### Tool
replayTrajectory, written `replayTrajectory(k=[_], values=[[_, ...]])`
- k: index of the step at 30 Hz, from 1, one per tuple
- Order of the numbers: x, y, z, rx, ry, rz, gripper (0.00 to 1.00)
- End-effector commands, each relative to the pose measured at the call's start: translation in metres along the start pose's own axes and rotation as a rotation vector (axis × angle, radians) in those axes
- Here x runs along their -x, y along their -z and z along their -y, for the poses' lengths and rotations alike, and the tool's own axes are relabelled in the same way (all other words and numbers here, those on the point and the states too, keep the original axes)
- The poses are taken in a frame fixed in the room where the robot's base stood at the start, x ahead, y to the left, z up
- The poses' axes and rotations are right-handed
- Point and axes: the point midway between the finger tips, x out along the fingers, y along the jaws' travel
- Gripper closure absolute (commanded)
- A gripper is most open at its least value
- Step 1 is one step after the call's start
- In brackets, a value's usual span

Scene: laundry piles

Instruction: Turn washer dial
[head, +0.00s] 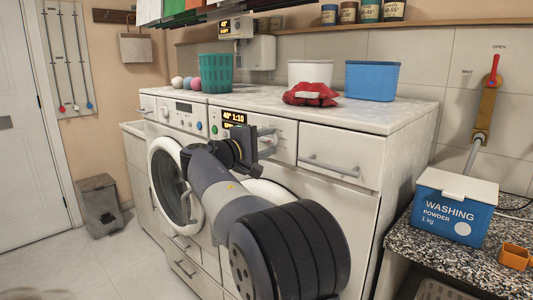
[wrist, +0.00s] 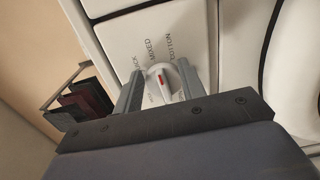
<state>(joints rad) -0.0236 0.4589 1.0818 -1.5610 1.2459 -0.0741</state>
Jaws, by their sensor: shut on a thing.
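The washer dial (wrist: 166,80) is a white round knob with a red mark, between my gripper's two fingers in the wrist view. Printed words, including COTTON and MIXED, surround it on the white panel. My gripper (head: 268,143) is shut on the dial, one finger on each side of it. In the head view my gripper is at the washer's front panel and hides the dial. The washer's lit display (head: 234,118) reads 40° 1:10 on its top line.
A second machine with a round door (head: 170,182) stands to the left. On top are a green basket (head: 215,73), a red cloth (head: 311,95) and a blue bin (head: 372,80). A washing powder box (head: 455,205) stands on the speckled counter at right.

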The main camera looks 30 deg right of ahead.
Motion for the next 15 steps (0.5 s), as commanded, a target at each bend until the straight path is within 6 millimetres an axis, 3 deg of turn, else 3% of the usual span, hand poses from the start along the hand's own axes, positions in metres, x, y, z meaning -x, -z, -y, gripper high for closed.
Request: replayTrajectory(k=[1, 15], values=[[0.0, 0.0001, 0.0068, -0.047, 0.001, 0.001, 0.84], [-0.0001, 0.002, 0.0117, -0.428, 0.002, 0.001, 0.84]])
